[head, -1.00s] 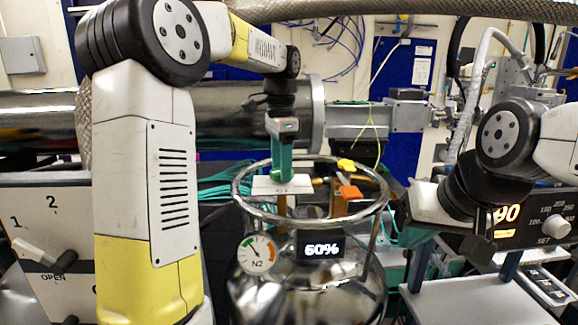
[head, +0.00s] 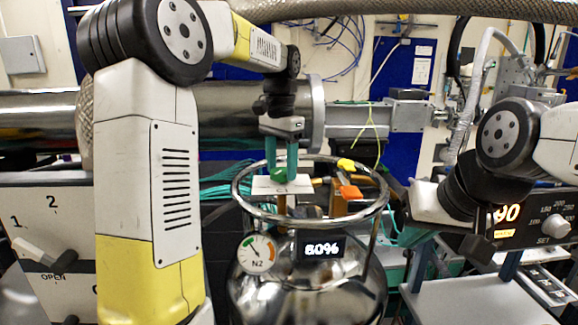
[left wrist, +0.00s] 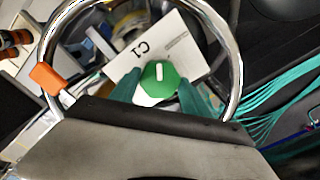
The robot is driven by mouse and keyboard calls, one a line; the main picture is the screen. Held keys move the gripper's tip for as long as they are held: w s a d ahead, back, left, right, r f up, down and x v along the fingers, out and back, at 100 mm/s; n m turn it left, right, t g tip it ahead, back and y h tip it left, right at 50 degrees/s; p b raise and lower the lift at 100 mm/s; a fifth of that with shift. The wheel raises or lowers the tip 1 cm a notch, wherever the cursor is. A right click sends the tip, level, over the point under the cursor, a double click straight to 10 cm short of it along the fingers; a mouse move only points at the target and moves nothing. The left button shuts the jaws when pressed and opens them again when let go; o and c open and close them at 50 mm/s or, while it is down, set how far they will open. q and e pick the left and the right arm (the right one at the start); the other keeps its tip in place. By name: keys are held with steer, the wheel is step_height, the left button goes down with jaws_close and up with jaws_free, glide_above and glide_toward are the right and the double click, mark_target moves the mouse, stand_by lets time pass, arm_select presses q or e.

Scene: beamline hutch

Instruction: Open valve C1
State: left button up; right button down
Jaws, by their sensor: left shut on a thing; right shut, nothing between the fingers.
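The label plate (left wrist: 166,50) reads C1, upside down there. My right gripper (head: 428,205) is at the right, away from the dewar, shut and empty; its fingertips are hard to make out.
The metal ring (head: 310,219) surrounds the valve area. A yellow knob (head: 345,164) and an orange knob (head: 350,192) sit close to the right of C1. A controller (head: 520,224) stands at the right.

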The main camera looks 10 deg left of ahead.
arm_select(q)
steer(key=n, duration=0.4)
steer(key=shift+n, duration=0.4)
steer(key=n, duration=0.9)
steer(key=shift+d+n, duration=0.1)
steer(key=shift+n, duration=2.1)
steer(key=shift+w, duration=0.1)
steer(key=o, duration=1.4)
steer(key=shift+r, duration=0.1)
